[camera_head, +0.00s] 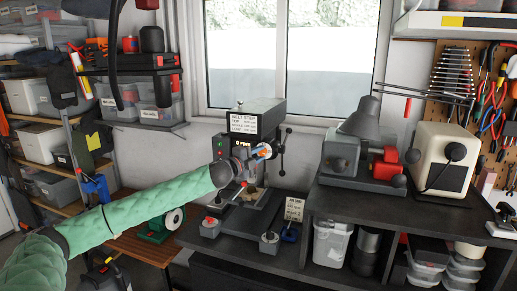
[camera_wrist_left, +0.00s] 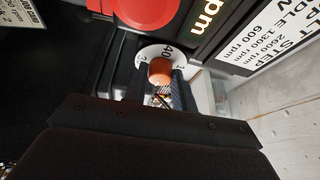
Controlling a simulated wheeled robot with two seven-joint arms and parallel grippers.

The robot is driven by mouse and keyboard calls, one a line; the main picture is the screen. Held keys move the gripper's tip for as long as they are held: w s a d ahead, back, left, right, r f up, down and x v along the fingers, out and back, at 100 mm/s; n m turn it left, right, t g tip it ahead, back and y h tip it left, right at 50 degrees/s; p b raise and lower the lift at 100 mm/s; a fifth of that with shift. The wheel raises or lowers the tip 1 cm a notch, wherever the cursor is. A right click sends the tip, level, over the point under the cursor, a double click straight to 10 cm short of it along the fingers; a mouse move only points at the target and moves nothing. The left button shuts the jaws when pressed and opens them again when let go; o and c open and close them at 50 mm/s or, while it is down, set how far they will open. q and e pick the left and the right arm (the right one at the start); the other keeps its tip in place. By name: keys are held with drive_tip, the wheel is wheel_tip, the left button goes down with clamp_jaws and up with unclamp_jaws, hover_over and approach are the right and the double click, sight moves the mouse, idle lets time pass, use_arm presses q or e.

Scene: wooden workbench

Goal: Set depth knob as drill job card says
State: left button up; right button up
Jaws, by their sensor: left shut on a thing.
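The drill press (camera_head: 262,108) stands on the bench below the window, with its belt step chart (camera_head: 243,124) on the head. In the left wrist view, an orange-brown depth knob (camera_wrist_left: 161,70) sits in front of a white numbered dial (camera_wrist_left: 149,52); a 40 shows on it. My left gripper (camera_wrist_left: 160,88) is shut on the knob, with a finger on each side. In the head view the left gripper (camera_head: 262,152) is at the front of the drill head. The job card (camera_head: 294,208) stands right of the drill base; its text is too small to read. My right gripper is not in view.
A red button (camera_wrist_left: 145,10) and a lit rpm display (camera_wrist_left: 208,18) are close to the gripper. The drill's handle (camera_head: 281,150) is to its right. A grey machine with a red part (camera_head: 384,165) and a cream machine (camera_head: 440,157) stand on the dark bench further right.

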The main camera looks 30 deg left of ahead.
use_arm(q)
drive_tip(key=shift+r+m+p, duration=0.2)
drive_tip(key=shift+m+p, duration=0.5)
drive_tip(key=shift+p, duration=0.1)
drive_tip(key=shift+r+m+g+p, duration=0.15)
drive_tip(key=shift+m+g+p, duration=0.45)
drive_tip(key=shift+m+p, duration=0.4)
drive_tip(key=shift+m+g+p, duration=0.3)
drive_tip(key=shift+m+p, duration=0.1)
drive_tip(key=shift+m, duration=0.6)
drive_tip(key=m, duration=0.1)
drive_tip(key=m+g+y, duration=0.1)
drive_tip(key=m, duration=0.1)
drive_tip(key=shift+d+g+y, duration=0.15)
drive_tip(key=shift+g+y, duration=0.15)
drive_tip(key=m+g+y, duration=0.1)
drive_tip(key=m, duration=0.1)
drive_tip(key=shift+d+m+y, duration=0.15)
drive_tip(key=shift+m+y, duration=0.15)
drive_tip(key=shift+m, duration=0.1)
drive_tip(key=shift+m+g+y, duration=0.3)
drive_tip(key=shift+m+y, duration=0.2)
drive_tip(key=shift+m, duration=0.3)
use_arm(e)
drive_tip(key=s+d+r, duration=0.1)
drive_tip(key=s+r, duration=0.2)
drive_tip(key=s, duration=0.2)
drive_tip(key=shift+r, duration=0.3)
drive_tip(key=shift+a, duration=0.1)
